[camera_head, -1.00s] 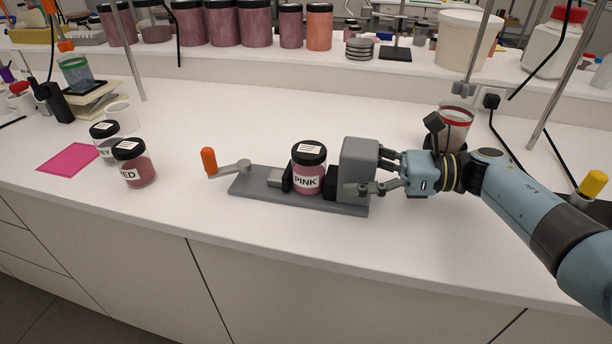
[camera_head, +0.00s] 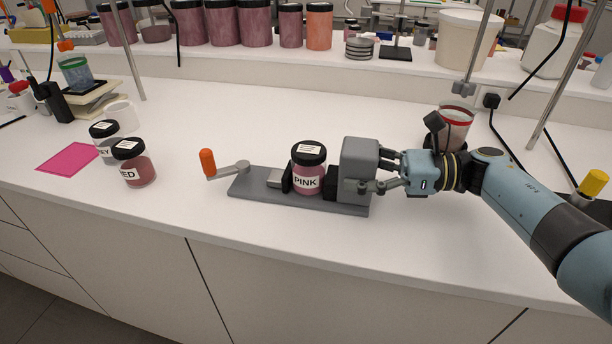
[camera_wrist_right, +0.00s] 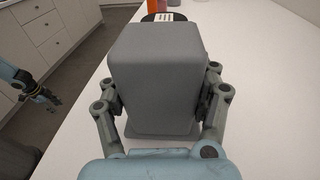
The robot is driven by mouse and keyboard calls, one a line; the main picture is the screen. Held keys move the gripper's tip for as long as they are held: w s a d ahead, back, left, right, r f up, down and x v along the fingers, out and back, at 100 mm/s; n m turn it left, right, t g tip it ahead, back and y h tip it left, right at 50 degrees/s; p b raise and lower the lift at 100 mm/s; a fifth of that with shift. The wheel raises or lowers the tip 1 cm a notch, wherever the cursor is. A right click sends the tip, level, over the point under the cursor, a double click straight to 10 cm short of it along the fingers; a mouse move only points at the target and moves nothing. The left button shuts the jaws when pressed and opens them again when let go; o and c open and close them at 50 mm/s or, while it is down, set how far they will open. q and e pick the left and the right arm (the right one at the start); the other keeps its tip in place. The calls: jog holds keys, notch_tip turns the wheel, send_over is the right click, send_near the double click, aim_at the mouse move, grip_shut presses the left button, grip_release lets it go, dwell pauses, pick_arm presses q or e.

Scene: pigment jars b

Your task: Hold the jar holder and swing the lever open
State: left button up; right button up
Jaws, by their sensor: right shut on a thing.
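The grey jar holder (camera_head: 352,207) lies on the white bench, with a tall grey block at its right end. A PINK jar (camera_head: 308,172) with a black lid stands upright between its dark pads. The lever (camera_head: 228,170) with an orange knob (camera_head: 208,162) sticks out to the left at the holder's left end. My right gripper (camera_head: 371,172) is shut on the grey block from the right. The right wrist view shows its fingers on both sides of the block (camera_wrist_right: 158,75).
A RED jar (camera_head: 134,165) and a grey-filled jar (camera_head: 106,142) stand at left near a pink sheet (camera_head: 68,159). A red-rimmed container (camera_head: 456,125) stands behind my right gripper. Large jars line the back shelf. The bench in front of the holder is clear.

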pick_arm(q)
jog(key=shift+s+f+b, duration=0.1)
jog(key=shift+f+b, duration=0.3)
jog(key=shift+f, duration=0.05)
dwell(0.5)
dwell(0.4)
dwell(0.6)
